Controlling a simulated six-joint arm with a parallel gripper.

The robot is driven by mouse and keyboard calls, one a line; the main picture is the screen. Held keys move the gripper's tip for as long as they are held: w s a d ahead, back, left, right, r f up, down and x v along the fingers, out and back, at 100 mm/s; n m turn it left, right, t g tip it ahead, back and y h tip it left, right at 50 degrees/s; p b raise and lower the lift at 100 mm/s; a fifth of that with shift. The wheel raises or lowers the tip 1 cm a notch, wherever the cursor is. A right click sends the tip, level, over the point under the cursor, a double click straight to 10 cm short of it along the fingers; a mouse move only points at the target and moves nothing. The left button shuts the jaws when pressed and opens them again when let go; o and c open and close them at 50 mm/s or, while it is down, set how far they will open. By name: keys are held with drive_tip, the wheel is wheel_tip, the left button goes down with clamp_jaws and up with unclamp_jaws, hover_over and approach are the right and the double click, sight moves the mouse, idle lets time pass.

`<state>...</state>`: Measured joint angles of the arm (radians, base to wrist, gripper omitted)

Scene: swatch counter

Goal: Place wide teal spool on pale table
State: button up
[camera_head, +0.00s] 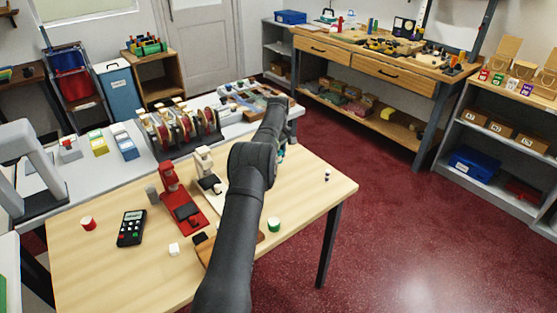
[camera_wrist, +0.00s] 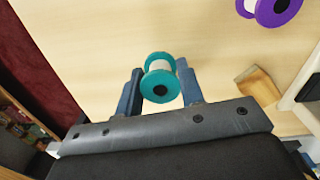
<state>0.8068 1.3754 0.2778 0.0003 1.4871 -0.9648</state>
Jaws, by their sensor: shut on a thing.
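In the wrist view, the teal spool (camera_wrist: 158,60) has wide teal flanges, a white middle and a dark hole in the near flange. My gripper (camera_wrist: 160,74) is shut on it, with one blue-grey finger on each side. The pale table (camera_wrist: 100,25) lies behind the spool; I cannot tell whether they touch. In the head view, the pale wooden table (camera_head: 310,200) fills the lower middle. My dark arm reaches over it towards its far edge and mostly hides the gripper. A small teal patch shows just right of the arm there.
A purple spool (camera_wrist: 272,10) and a wooden block (camera_wrist: 258,86) are at the wrist view's right.

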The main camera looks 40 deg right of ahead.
drive_tip(key=shift+f, duration=1.25)
drive_tip(key=shift+f, duration=0.15)
drive_tip(key=o, duration=1)
drive_tip(key=shift+c, duration=0.2)
wheel_tip(320, 180, up, 12)
drive_tip(key=shift+r, duration=0.2)
drive_tip(key=shift+f, duration=0.15)
